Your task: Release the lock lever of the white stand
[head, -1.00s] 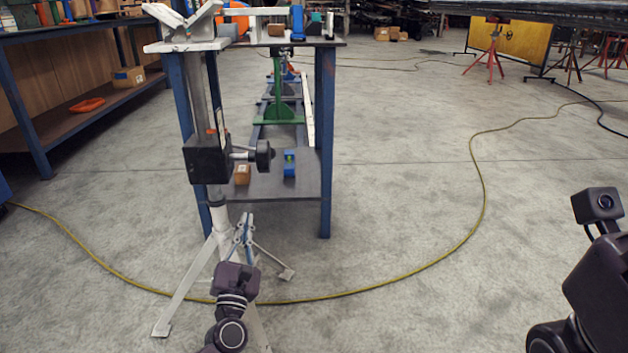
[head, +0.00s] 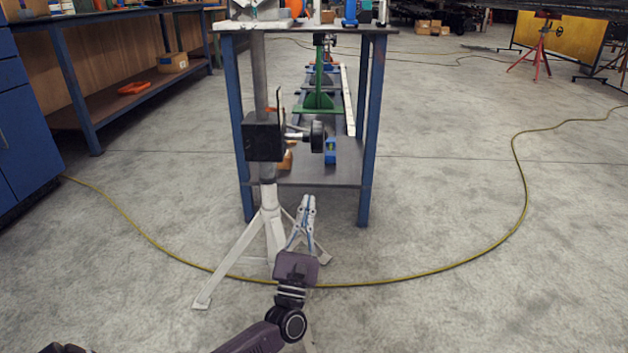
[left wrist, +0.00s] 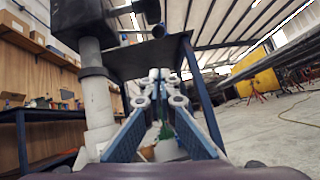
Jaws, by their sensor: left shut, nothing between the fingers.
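The white stand (head: 269,225) has splayed legs and a grey post, and it stands in front of a blue-legged table. A black housing (head: 264,138) sits on the post, with a black round knob (head: 318,136) on a shaft to its right. A thin upright lever (head: 279,103) rises beside the post just above the housing. My left gripper (head: 309,200) is shut and empty, right of the post and below the knob, apart from the lever. The left wrist view shows its closed fingers (left wrist: 160,78), with the housing (left wrist: 84,22) and post (left wrist: 97,108) at left. My right gripper is out of view.
The table (head: 372,130) stands behind the stand, with a lower shelf (head: 335,172) holding a blue item. A yellow cable (head: 420,275) curves over the floor around the stand. A workbench (head: 80,85) is at left.

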